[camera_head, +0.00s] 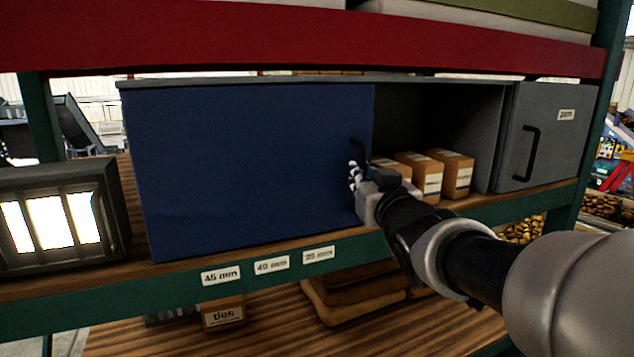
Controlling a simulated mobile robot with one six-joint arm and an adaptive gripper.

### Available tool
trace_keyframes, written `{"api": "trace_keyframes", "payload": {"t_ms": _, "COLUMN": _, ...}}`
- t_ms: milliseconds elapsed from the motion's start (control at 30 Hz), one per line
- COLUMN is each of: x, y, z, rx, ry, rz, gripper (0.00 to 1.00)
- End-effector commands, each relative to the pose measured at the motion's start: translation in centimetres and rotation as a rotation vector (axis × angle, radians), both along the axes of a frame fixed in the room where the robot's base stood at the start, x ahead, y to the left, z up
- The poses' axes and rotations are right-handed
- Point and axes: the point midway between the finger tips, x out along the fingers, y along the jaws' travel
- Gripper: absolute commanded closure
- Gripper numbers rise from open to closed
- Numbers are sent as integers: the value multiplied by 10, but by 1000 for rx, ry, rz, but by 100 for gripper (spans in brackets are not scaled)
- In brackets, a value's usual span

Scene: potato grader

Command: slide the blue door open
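The blue door (250,165) covers the left part of a grey cabinet (440,110) on the shelf. The cabinet's middle section, right of the door, stands open and dark inside. A dark handle (359,148) shows near the door's right edge. My gripper (354,176) is at that edge, right by the handle, with my arm reaching in from the lower right. The lower part of the handle is hidden by the gripper. The fingers are small and partly hidden, so I cannot tell whether they are shut on the handle.
Several small cardboard boxes (450,174) stand in the open section, just behind my gripper. A grey door (545,140) with a black handle is at the right. A lit lamp box (60,215) stands left of the cabinet. A red beam (300,40) runs above and a green shelf edge (380,245) below.

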Motion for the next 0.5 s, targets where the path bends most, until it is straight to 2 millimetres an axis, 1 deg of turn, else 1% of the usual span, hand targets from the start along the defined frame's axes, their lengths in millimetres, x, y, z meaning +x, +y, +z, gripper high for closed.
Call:
{"api": "trace_keyframes", "payload": {"t_ms": 167, "x": 0, "y": 0, "z": 0, "rx": -3, "ry": 3, "rz": 0, "gripper": 100}}
{"api": "trace_keyframes", "payload": {"t_ms": 200, "x": 0, "y": 0, "z": 0, "rx": -3, "ry": 3, "rz": 0, "gripper": 89}}
{"api": "trace_keyframes", "payload": {"t_ms": 500, "x": 0, "y": -1, "z": 0, "rx": -2, "ry": 2, "rz": -1, "gripper": 69}}
